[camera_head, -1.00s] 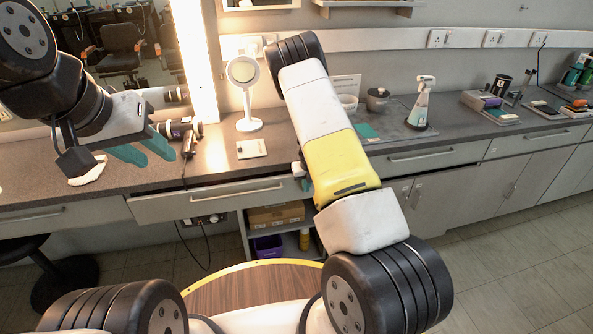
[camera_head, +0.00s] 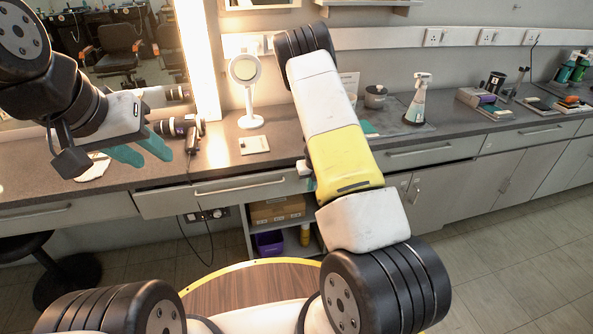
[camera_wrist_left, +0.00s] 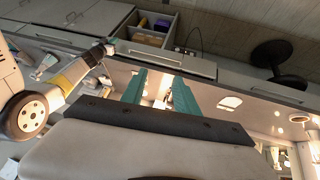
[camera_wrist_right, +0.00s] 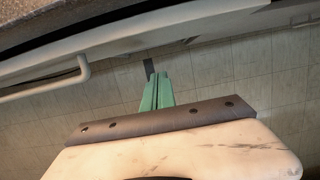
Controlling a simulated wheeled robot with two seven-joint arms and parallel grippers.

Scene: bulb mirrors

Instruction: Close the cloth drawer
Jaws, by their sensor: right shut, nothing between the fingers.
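The drawer below the round mirror has a pale front (camera_head: 165,203) with a long bar handle (camera_head: 240,187). Its front appears to stand slightly out from the counter edge; I cannot tell by how much, and no inside or cloth in it shows. My right gripper (camera_wrist_right: 157,93) has its teal fingers together and empty, beside the pale drawer front and to the right of a bar handle (camera_wrist_right: 83,70) in the right wrist view. In the head view my right arm mostly hides it, at the drawer's right end. My left gripper (camera_head: 140,151) is open and empty above the counter at left.
On the counter are the round mirror (camera_head: 245,90), a hair dryer (camera_head: 180,127), a small card (camera_head: 254,145), a white cloth-like item (camera_head: 95,168) and a spray bottle (camera_head: 417,100). An open shelf with a box (camera_head: 277,210) lies below the drawer. A stool (camera_head: 65,275) stands at lower left.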

